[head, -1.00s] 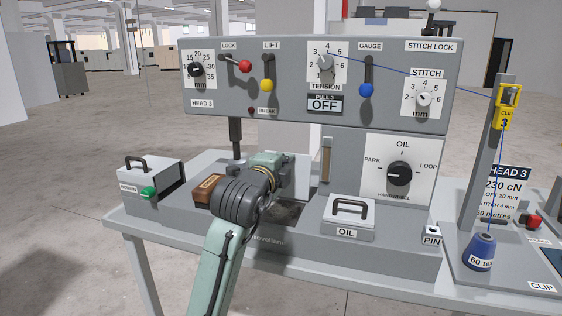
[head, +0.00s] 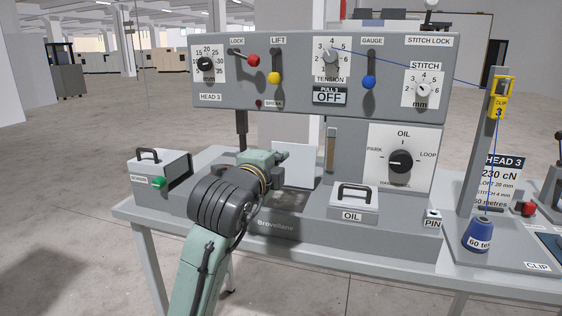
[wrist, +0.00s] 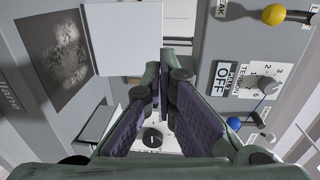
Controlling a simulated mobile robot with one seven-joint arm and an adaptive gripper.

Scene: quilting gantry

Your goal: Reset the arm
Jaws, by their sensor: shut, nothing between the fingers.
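My gripper (head: 293,153) is at the end of my green and grey arm, in front of the head 3 machine (head: 270,228), just below its control panel (head: 300,106). In the wrist view my gripper (wrist: 165,78) has its fingers together at the tips, with nothing between them. A white plate (wrist: 125,38) and a dark speckled patch (wrist: 62,62) lie to the left of the fingers in that view. The OIL handwheel dial (head: 401,160) stands to the right of my gripper in the head view. I cannot tell how far the fingertips are from the machine.
The panel carries red (head: 253,60), yellow (head: 274,78) and blue (head: 369,82) lever knobs. A grey box with a green knob (head: 158,183) stands at the left. The OIL lid (head: 353,203) sits at the front. A blue thread cone (head: 479,234) stands at the right.

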